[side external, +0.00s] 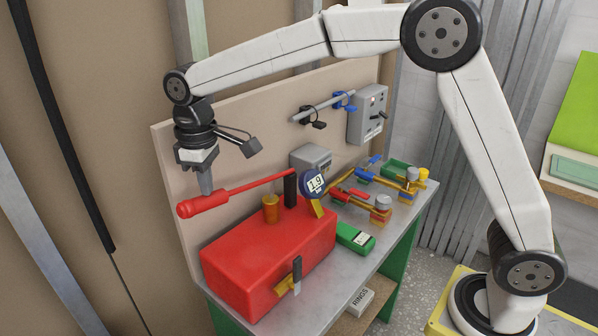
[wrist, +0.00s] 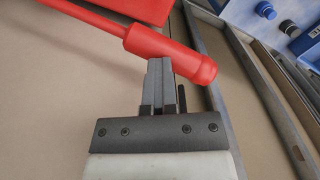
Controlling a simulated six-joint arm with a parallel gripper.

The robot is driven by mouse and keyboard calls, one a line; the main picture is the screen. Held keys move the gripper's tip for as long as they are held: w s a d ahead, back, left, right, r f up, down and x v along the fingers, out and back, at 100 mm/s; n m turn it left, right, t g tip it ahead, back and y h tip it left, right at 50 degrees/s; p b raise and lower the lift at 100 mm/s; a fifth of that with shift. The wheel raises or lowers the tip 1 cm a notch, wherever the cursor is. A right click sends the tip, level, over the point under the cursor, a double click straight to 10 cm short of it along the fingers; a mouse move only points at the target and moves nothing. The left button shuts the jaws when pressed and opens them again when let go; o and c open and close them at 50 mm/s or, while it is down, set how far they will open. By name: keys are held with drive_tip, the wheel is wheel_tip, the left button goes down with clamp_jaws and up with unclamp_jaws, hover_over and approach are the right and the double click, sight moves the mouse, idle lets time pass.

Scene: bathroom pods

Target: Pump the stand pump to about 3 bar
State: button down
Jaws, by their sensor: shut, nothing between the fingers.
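The stand pump has a red box body (side external: 250,270) on the bench, with a long red lever and a thick red handle grip (side external: 203,205) reaching out to the left. A round gauge (side external: 315,184) on it reads 1.9. My gripper (side external: 205,190) points down at the handle grip from above, its fingers shut and empty. In the wrist view the closed fingertips (wrist: 161,66) are right at the red grip (wrist: 170,54), overlapping its edge. I cannot tell whether they touch it. The lever slopes down slightly toward the grip.
The grey bench top (side external: 385,238) holds brass pipe fittings (side external: 378,214) and a green device (side external: 355,238) right of the pump. A grey switch box (side external: 368,114) and a pipe with valves (side external: 322,106) are on the back panel. Free space lies left of the handle.

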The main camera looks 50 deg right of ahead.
sight(211, 208)
drive_tip(key=shift+r, duration=3.4)
wheel_tip(211, 208, down, 12)
drive_tip(key=shift+f, duration=0.25)
drive_tip(key=shift+r, duration=6.3)
drive_tip(key=shift+f, duration=0.15)
